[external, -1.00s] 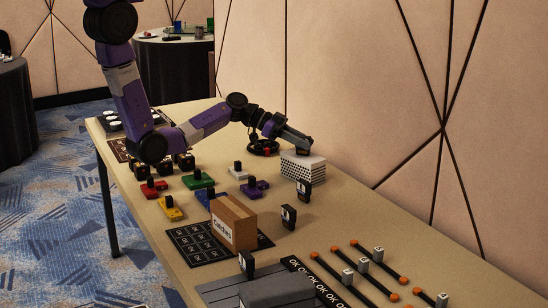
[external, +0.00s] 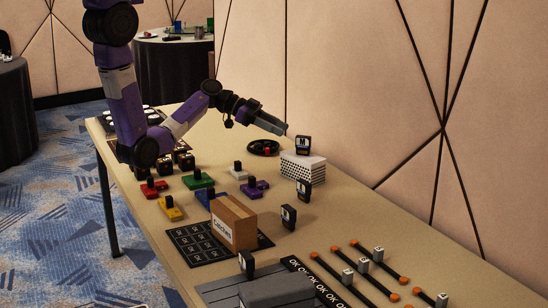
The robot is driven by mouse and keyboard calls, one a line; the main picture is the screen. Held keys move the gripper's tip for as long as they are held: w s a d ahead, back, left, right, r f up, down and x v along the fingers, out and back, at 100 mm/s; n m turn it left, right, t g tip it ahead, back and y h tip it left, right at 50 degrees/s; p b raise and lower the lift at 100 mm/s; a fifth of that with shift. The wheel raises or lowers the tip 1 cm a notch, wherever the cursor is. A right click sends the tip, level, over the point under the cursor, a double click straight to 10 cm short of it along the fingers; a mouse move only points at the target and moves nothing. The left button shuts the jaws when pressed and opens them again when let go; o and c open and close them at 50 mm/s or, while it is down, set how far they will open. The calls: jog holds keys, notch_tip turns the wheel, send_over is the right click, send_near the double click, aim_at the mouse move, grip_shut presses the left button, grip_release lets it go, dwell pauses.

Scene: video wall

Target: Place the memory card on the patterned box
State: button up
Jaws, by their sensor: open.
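The patterned box (external: 302,169), white with black dots on its sides, stands on the table near the wall. A small black memory card (external: 303,145) with a pale label stands upright on its top. My gripper (external: 284,128) is open, up and to the left of the card in the external view, and looks apart from it. The gap between its fingers is too small to see clearly.
Similar black cards stand in front of the box (external: 303,191) and farther forward (external: 288,217). A cardboard box (external: 233,222), coloured blocks with black knobs and a black coil (external: 263,148) are nearby. The wall is close behind.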

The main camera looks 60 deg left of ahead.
jog(key=shift+v, duration=1.35)
